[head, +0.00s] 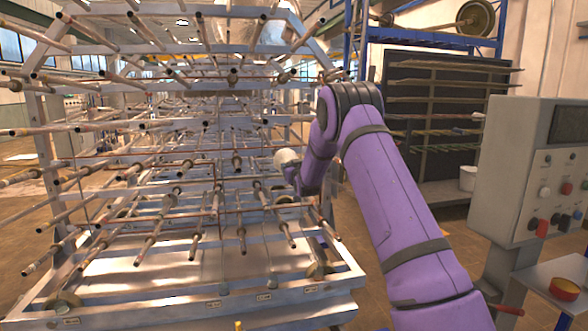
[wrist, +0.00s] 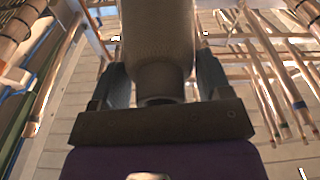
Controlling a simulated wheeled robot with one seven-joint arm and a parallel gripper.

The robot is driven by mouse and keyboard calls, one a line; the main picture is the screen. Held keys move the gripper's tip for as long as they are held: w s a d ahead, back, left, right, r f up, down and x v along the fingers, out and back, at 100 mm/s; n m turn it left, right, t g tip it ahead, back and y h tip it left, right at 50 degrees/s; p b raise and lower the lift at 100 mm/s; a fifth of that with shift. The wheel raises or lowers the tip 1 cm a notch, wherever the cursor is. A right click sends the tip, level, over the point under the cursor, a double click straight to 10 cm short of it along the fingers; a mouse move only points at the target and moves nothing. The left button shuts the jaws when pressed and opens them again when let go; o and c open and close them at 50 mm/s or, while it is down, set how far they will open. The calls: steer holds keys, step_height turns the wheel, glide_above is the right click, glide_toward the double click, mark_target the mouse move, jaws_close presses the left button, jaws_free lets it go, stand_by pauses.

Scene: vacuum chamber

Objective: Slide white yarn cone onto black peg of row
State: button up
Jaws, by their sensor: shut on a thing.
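The white yarn cone (head: 287,158) shows as a small pale shape at the end of my purple arm in the head view. In the wrist view the cone (wrist: 157,38) looks grey-brown in shadow, and my gripper (wrist: 160,66) is shut on it, one finger on each side. In the head view the gripper is mostly hidden behind my arm. The metal creel rack (head: 300,292) carries rows of pegs, many with dark tips, such as a peg (head: 241,236) in a lower row. I cannot tell which one is the black peg. The cone is apart from my view's nearest pegs.
Rack pegs stick out around the held cone, and in the wrist view rods (wrist: 275,85) run along the right side.

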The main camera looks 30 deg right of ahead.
steer(key=shift+x, duration=1.05)
steer(key=shift+w+d+f, duration=0.1)
steer(key=shift+w+f, duration=0.05)
steer(key=shift+w, duration=0.05)
steer(key=shift+w+d, duration=0.1)
steer(key=shift+w, duration=0.2)
steer(key=o, duration=1.6)
steer(key=shift+c, duration=0.2)
steer(key=shift+f, duration=0.15)
steer(key=v, duration=1.1)
steer(key=shift+w, duration=0.1)
